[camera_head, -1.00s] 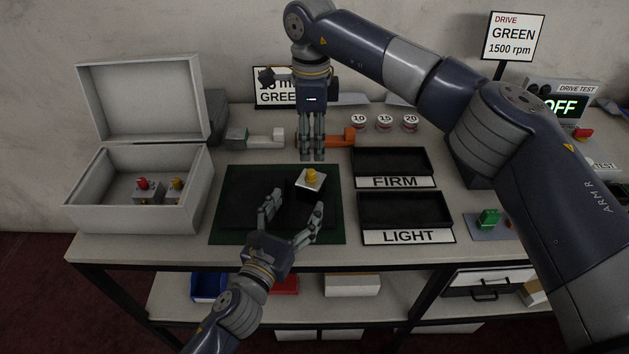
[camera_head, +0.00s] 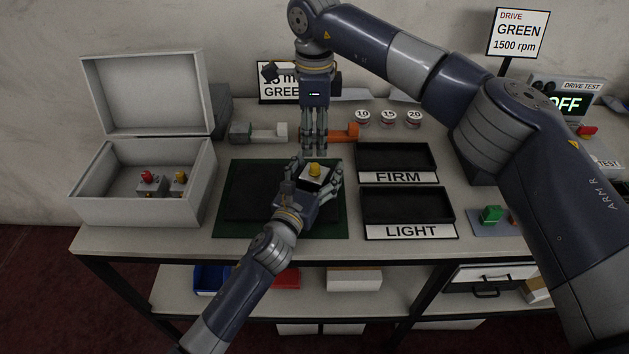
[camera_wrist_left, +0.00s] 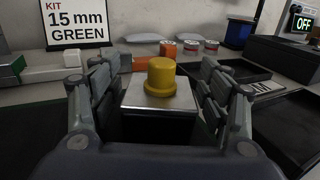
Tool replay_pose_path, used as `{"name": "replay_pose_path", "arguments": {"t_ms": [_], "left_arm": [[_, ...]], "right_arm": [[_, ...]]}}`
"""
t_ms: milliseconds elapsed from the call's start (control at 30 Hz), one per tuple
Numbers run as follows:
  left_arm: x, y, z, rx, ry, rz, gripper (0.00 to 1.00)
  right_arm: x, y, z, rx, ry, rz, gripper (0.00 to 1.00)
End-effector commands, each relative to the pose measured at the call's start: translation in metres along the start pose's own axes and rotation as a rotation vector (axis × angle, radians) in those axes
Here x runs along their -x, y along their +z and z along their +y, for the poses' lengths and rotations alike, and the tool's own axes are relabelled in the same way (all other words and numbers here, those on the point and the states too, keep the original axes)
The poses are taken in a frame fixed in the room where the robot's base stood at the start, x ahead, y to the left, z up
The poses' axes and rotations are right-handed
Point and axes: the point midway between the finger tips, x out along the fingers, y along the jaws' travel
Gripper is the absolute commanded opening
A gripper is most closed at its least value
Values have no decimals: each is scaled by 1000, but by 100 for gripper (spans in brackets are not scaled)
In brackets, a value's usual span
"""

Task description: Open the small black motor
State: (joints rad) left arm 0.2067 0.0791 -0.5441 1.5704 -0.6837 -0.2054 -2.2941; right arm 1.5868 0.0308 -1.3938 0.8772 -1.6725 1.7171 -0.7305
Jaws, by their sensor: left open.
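The small black motor (camera_head: 317,184) stands upright on the dark mat (camera_head: 240,222). It has a silver top plate and a yellow cap; in the left wrist view, its plate (camera_wrist_left: 138,98) and cap (camera_wrist_left: 160,75) are centred between my fingers. My left gripper (camera_head: 312,185) is open, with fingers on both sides of the motor; I cannot tell whether they touch it. The lower body is mostly hidden by the hand. My right gripper (camera_head: 315,150) points down just behind the motor and holds nothing visible; its fingers are close together, and I cannot tell whether they are shut.
An open white box (camera_head: 140,210) at left holds red- and yellow-topped units. Black trays marked FIRM (camera_head: 395,158) and LIGHT (camera_head: 408,205) lie right of the mat. An orange-ended tool (camera_head: 345,131) and a white-and-grey tool (camera_head: 258,132) lie behind.

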Motion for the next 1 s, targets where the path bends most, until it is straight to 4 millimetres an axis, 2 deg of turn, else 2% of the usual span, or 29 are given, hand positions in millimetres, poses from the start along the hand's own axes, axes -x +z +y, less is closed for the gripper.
{"name": "replay_pose_path", "arguments": {"t_ms": [33, 67, 333, 400, 533, 800, 900, 1000], "left_arm": [[0, 0, 0, 0, 0, 0, 70], [0, 0, 0, 0, 0, 0, 65], [0, 0, 0, 0, 0, 0, 4], [0, 0, 0, 0, 0, 0, 3], [0, 0, 0, 0, 1, 1, 3], [0, -1, 0, 0, 1, 1, 2], [0, -1, 0, 0, 1, 2, 2], [0, -1, 0, 0, 1, 2, 2]], "right_arm": [[0, 0, 0, 0, 0, 0, 38], [0, 0, 0, 0, 0, 0, 38], [0, 0, 0, 0, 0, 0, 38], [0, 0, 0, -2, 0, 0, 42], [8, 0, -1, -64, -2, 1, 42], [37, -1, -3, -340, -2, 2, 42], [40, -1, -2, -394, -1, 1, 42], [34, -1, -2, -409, 1, 1, 42]]}}
